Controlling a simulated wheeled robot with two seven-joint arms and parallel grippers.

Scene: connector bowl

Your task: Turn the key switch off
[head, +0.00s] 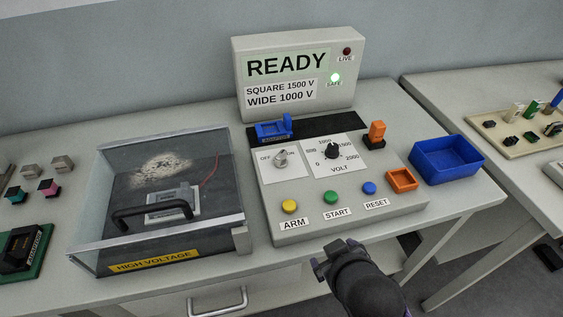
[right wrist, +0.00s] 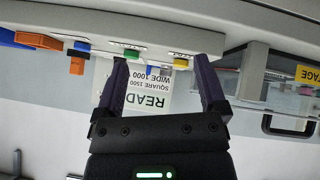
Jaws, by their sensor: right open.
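The key switch (head: 281,158) is a small silver knob on a white plate marked OFF at left and ON at right, at the upper left of the grey control panel (head: 350,205). I cannot tell clearly which label its key points to. My right gripper (head: 324,264) is in front of the panel's front edge, below the START label and apart from the switch. In the right wrist view my right gripper (right wrist: 164,72) is open with nothing between its fingers; the panel shows upside down beyond them. The key switch is not clear there. My left gripper is not in view.
Yellow ARM (head: 289,207), green START (head: 330,197) and blue RESET (head: 369,188) buttons line the panel's front. Behind the key switch is a blue part (head: 273,130); to its right is the VOLT dial (head: 332,151). A clear-lidded high-voltage box (head: 155,258) stands left, a blue bin (head: 446,160) right.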

